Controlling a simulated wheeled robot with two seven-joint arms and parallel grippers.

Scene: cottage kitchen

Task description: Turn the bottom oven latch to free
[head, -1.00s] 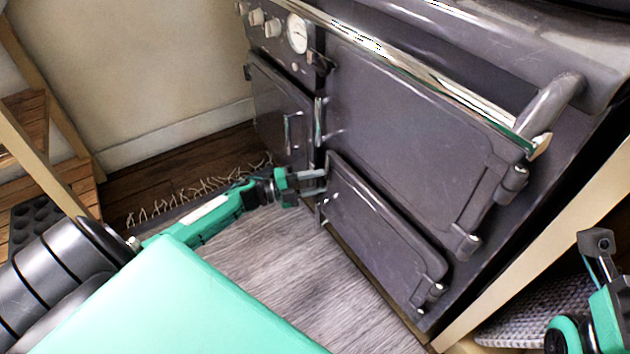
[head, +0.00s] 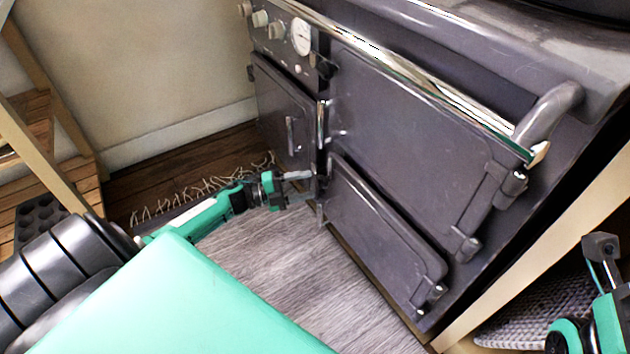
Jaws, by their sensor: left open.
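The bottom oven door (head: 380,232) is the lower dark door of the range cooker, and it looks shut. Its latch is at the door's left edge, small and largely hidden by my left gripper (head: 312,188). My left gripper is open, with its fingers pointing right at that left edge. I cannot tell whether the fingers touch the latch. My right gripper (head: 602,250) is at the right edge of the view, away from the oven; its jaws are not clear.
The larger upper oven door (head: 405,140) and the left door (head: 283,115) are shut. A chrome rail (head: 420,75) runs along the front above them. A fringed rug (head: 280,250) covers the floor before the cooker. A wooden rack (head: 60,120) stands at the left.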

